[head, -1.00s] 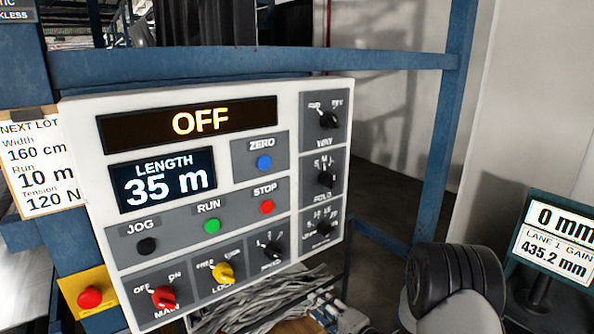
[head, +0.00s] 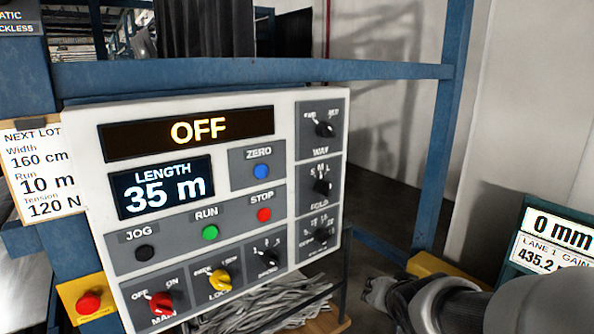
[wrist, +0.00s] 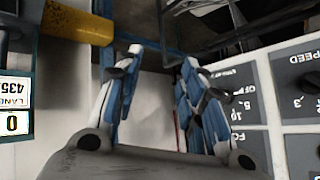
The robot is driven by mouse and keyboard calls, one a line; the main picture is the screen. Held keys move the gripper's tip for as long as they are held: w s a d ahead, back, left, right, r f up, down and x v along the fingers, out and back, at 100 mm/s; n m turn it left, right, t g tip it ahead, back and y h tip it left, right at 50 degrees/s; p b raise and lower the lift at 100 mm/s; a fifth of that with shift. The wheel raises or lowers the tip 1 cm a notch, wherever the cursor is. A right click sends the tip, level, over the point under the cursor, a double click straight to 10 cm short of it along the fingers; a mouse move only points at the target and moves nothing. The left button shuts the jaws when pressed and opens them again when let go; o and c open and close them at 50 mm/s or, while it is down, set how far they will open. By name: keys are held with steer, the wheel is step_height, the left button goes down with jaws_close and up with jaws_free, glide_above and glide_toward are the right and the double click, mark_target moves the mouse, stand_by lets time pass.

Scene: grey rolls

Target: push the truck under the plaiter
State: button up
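A heap of grey, strip-like material (head: 262,306) lies below the control panel, with a light wooden edge (head: 333,320) beside it. I cannot tell whether this is the truck, and no plaiter can be made out clearly. My gripper (head: 372,290) is at the lower right in the head view, right of the heap and apart from the panel. In the wrist view its blue and white fingers (wrist: 155,72) stand apart with nothing between them.
The white control panel (head: 225,215) reads OFF and LENGTH 35 m. A red button (head: 89,302) sits on a yellow box at left. A blue frame post (head: 440,150), a yellow part (head: 437,268) and a readout screen (head: 553,238) stand at right. Dark floor shows behind.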

steer(key=s+a+r+n+g, duration=0.1)
steer(key=s+n+g, duration=0.1)
steer(key=s, duration=1.1)
steer(key=s+a+n+g, duration=0.2)
steer(key=s+n+g, duration=0.1)
steer(key=s, duration=1)
steer(key=shift+s+a+r+y, duration=0.3)
steer(key=shift+s+r+y, duration=0.05)
steer(key=shift+s+y, duration=0.05)
steer(key=shift+c, duration=0.2)
